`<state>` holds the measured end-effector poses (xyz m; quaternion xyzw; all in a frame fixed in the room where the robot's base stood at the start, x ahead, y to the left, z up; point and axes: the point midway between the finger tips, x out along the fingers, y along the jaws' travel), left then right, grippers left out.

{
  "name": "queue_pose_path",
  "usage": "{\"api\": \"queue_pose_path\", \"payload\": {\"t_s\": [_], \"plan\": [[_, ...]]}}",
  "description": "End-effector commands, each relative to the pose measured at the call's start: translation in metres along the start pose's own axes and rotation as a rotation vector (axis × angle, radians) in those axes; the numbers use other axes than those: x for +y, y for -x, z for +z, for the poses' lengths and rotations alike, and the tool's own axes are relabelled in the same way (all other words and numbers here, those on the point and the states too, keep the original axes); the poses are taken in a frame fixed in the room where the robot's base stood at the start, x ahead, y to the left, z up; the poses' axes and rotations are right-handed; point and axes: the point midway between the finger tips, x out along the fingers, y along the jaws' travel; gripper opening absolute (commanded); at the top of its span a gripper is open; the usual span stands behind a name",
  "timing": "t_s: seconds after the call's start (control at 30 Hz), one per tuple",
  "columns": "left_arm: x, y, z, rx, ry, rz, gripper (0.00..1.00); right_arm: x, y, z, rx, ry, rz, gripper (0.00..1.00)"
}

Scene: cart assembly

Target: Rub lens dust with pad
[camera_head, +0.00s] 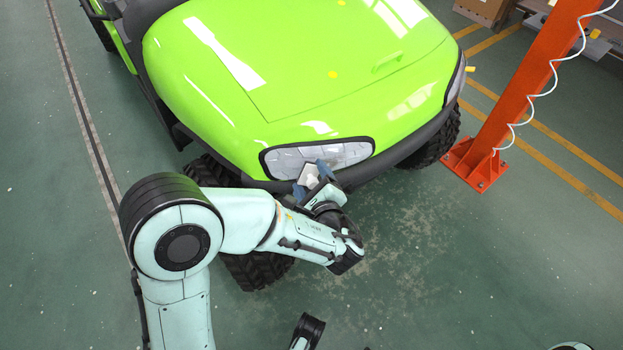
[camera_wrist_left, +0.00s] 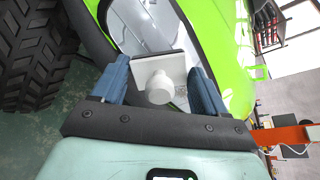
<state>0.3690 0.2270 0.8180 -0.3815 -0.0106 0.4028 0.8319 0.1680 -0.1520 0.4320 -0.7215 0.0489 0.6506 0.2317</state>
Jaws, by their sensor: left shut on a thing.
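My left gripper (camera_head: 313,180) reaches in at the front of the green cart (camera_head: 290,90). Its blue fingers are shut on the round white knob of a square white pad (camera_head: 308,175). The left wrist view shows the pad (camera_wrist_left: 178,66) and its knob between the fingers (camera_wrist_left: 160,90). The pad's flat face points away, toward the headlight lens (camera_head: 318,157), and overlaps the lens's lower edge in the head view. The lens (camera_wrist_left: 142,28) is greyish and glossy; I cannot make out dust on it. Whether the pad touches the lens I cannot tell. My right gripper is not clearly visible.
An orange post (camera_head: 515,95) with a coiled white hose stands to the right of the cart. A black tyre (camera_wrist_left: 35,55) is close by in the left wrist view. The dark bumper runs just below the lens. Green floor (camera_head: 430,270) in front is open.

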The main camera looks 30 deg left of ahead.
Motion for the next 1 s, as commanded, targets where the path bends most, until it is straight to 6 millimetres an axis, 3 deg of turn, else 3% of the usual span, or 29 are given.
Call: {"api": "queue_pose_path", "payload": {"t_s": [1.0], "plan": [[0.000,-0.017,0.000,0.000,0.000,0.000,0.49,0.002,-0.007,0.001,-0.003,0.000,0.001,0.31]]}}
